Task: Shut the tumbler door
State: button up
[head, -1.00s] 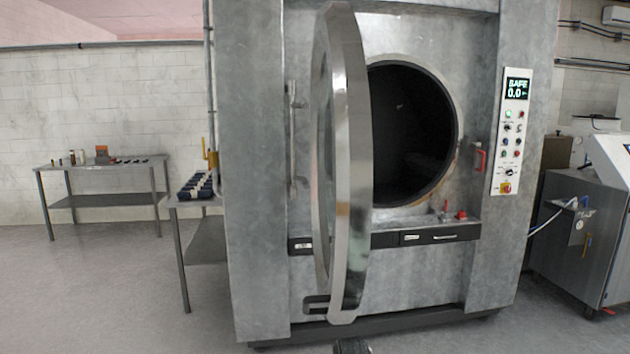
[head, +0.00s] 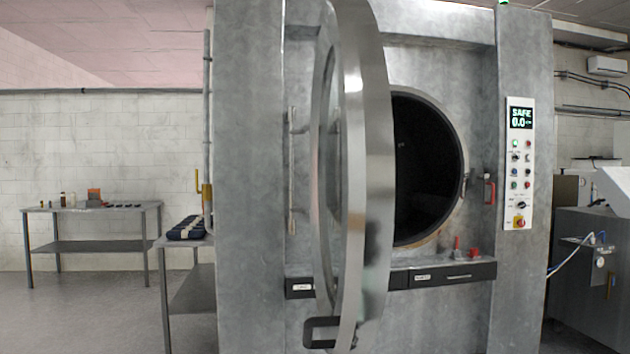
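The tumbler door (head: 375,150) is a thick, round metal door. It stands wide open, swung out toward me and seen nearly edge-on, with its hinge side on the left. A dark handle (head: 322,333) sits low on it. The round drum opening (head: 425,165) is dark and uncovered to the right of the door, which hides its left part. The washer (head: 250,200) is a big grey metal cabinet. My gripper is not in view.
A control panel (head: 519,163) with a lit display is on the washer's right. A ledge (head: 440,274) with small red parts runs below the opening. Side tables (head: 90,247) stand at left. A grey machine (head: 590,270) stands at right. Floor at lower left is clear.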

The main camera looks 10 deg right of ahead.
aim_at(352, 167)
jog(key=u, duration=1.55)
jog(key=k, duration=1)
jog(key=u, duration=0.7)
jog(key=i, duration=1)
jog(key=u, duration=0.05)
